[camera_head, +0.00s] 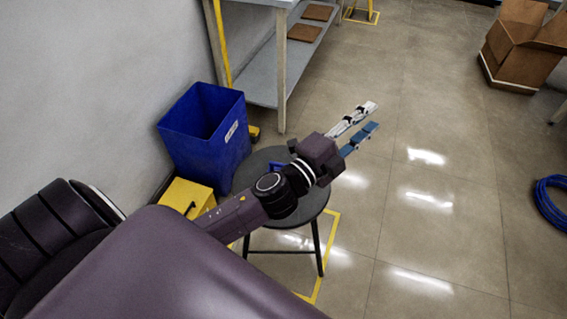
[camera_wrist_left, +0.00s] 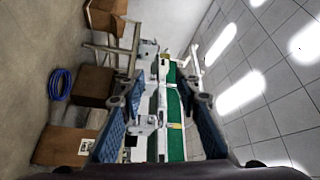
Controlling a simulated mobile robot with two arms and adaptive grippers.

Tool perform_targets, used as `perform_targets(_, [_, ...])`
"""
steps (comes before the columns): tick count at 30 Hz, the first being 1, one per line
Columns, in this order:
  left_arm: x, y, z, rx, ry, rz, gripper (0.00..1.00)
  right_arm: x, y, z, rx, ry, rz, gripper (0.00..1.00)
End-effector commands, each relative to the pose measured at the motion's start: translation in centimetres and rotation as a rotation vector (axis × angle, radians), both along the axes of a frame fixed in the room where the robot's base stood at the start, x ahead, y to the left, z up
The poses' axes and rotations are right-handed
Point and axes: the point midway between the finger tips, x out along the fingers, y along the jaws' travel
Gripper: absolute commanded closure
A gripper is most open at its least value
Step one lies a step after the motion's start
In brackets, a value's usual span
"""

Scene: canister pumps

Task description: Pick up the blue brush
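A small blue object (camera_head: 276,166), which may be the blue brush, lies on the round black stool (camera_head: 310,204). My left arm hides much of it, so I cannot make out its shape. My left gripper (camera_head: 370,117) is above and beyond the stool, pointing up and right, away from that object. Its fingers are apart, with nothing between them. The left wrist view also shows this gripper (camera_wrist_left: 162,88) open, with its blue-padded fingers on both sides. No brush is recognisable in the wrist view. My right gripper is in neither view.
A blue bin (camera_head: 205,140) stands behind the stool by the wall, with a yellow box (camera_head: 186,196) in front of it. A grey shelf table (camera_head: 262,75) stands at the back. Cardboard boxes (camera_head: 520,50) and a blue coil (camera_head: 551,200) are right. The middle floor is clear.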

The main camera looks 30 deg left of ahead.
Motion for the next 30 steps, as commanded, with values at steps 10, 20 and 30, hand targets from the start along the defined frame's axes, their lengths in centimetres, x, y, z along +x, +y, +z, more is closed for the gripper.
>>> perform_targets(10, [-6.3,-13.3,3.6,0.790,-0.609,-0.584,0.70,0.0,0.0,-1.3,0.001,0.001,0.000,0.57])
perform_targets(20, [-9.6,-8.2,-10.1,1.654,-0.780,-1.162,0.70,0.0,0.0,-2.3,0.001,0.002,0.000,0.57])
perform_targets(30, [-7.5,13.0,-15.3,2.325,-0.374,-1.651,0.70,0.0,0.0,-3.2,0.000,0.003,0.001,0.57])
